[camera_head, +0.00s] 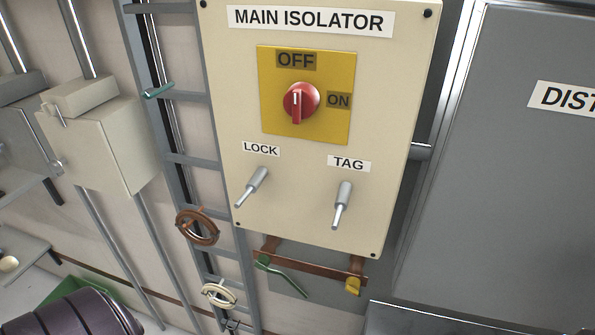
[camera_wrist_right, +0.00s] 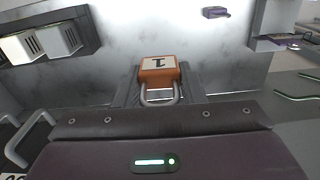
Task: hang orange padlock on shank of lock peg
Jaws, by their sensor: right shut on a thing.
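The lock peg (camera_head: 252,187) sticks out of the cream main isolator panel (camera_head: 300,215) under the LOCK label, with a thinner bare shank at its end. Nothing hangs on it. In the right wrist view my right gripper (camera_wrist_right: 158,88) is shut on the orange padlock (camera_wrist_right: 158,64). The padlock has a pale label marked 1, and its grey shackle loop points toward the gripper body. The head view shows neither the padlock nor either gripper.
A similar tag peg (camera_head: 342,205) stands to the right of the lock peg. A red rotary switch (camera_head: 301,101) sits above both.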

